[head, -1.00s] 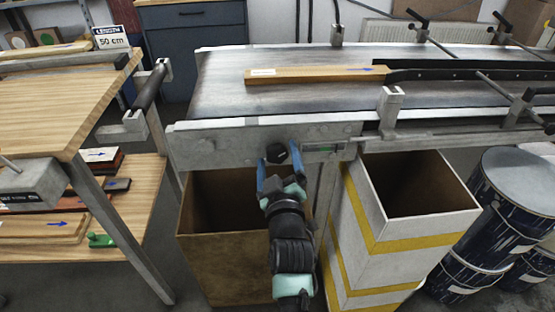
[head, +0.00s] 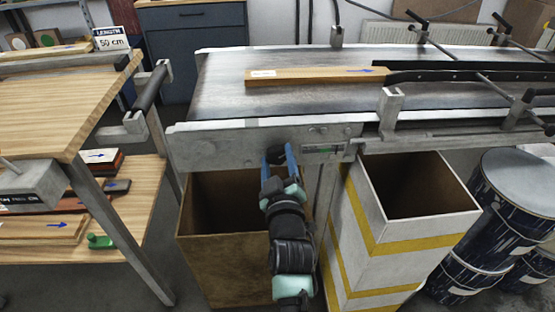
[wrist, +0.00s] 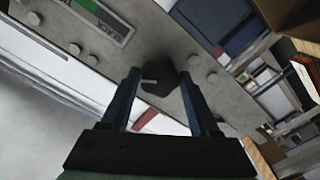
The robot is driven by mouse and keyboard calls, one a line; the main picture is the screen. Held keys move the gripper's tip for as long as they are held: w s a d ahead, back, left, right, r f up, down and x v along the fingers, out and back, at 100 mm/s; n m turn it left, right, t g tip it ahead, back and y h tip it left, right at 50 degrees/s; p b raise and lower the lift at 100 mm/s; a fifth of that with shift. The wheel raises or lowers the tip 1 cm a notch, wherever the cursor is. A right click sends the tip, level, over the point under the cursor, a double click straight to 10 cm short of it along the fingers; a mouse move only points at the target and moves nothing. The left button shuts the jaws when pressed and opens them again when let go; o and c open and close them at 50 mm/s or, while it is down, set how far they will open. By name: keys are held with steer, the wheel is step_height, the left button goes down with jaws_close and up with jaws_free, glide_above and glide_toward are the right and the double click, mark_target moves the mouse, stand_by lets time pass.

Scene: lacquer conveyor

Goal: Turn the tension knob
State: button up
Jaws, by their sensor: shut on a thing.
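The tension knob (head: 275,153) is a small black knob on the grey end plate of the conveyor. It also shows in the wrist view (wrist: 162,84) as a dark faceted knob with a light pointer mark. My gripper (head: 278,160) has its two blue fingers on either side of the knob. In the wrist view, my gripper (wrist: 160,80) is shut on the knob, one finger along each side. A small plate with a green scale (head: 323,149) sits just right of the knob; it also shows in the wrist view (wrist: 100,17).
A wooden board (head: 315,75) lies on the conveyor belt (head: 225,85) above. An open brown bin (head: 225,250) stands below the end plate, and a white-and-yellow bin (head: 365,245) stands to its right. A wooden table (head: 60,110) is at left.

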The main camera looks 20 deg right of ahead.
steer(key=m, duration=0.4)
steer(key=shift+p, duration=0.3)
steer(key=shift+m, duration=1.8)
steer(key=shift+p, duration=0.3)
steer(key=o, duration=1.4)
steer(key=p+v, duration=0.2)
steer(key=v, duration=1.1)
steer(key=shift+p, duration=0.4)
steer(key=shift+r, duration=0.1)
